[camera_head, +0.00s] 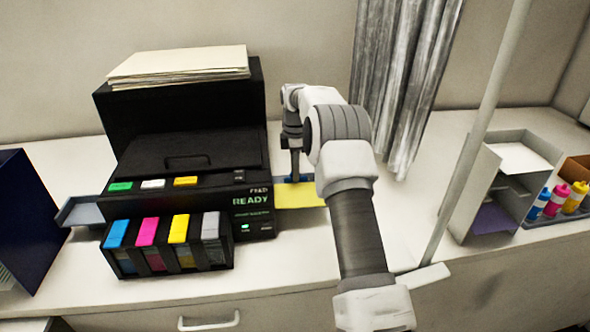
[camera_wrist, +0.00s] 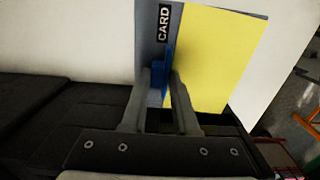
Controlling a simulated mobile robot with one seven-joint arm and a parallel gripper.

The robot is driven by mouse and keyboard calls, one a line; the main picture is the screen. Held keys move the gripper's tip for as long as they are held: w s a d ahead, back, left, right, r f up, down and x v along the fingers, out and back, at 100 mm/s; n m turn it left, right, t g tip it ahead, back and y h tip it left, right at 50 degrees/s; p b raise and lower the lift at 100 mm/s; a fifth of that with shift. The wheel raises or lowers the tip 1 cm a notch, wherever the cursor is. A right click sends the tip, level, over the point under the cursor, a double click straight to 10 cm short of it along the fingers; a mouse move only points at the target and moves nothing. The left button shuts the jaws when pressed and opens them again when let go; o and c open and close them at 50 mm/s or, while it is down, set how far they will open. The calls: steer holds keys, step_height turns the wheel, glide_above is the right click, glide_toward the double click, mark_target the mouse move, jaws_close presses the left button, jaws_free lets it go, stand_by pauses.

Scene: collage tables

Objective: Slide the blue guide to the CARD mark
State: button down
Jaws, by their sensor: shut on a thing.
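The blue guide (camera_wrist: 166,66) stands on a grey side tray (camera_wrist: 147,40) in the wrist view. My gripper (camera_wrist: 163,88) is shut on it, with one finger on each side. The CARD mark (camera_wrist: 164,22) is a black label with white letters on the tray, a little above the guide in this view. A yellow sheet (camera_wrist: 220,50) lies along the right of the guide. In the head view my gripper (camera_head: 294,180) reaches down at the right side of the black printer (camera_head: 190,155), over the yellow sheet (camera_head: 300,195). My fingers and arm partly hide the guide there.
Ink tanks (camera_head: 165,243) with several coloured caps stand in front of the printer. Paper (camera_head: 180,65) lies on top at the back. A curtain (camera_head: 405,80) hangs behind my arm. A grey sorter (camera_head: 505,185) and ink bottles (camera_head: 560,200) stand at the right.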

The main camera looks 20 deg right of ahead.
steer(key=shift+w+r, duration=0.1)
steer(key=shift+r, duration=0.05)
steer(key=c, duration=0.8)
jaws_free()
step_height(320, 180, up, 17)
steer(key=p, duration=0.2)
steer(key=shift+r+p, duration=0.15)
steer(key=shift+p, duration=0.2)
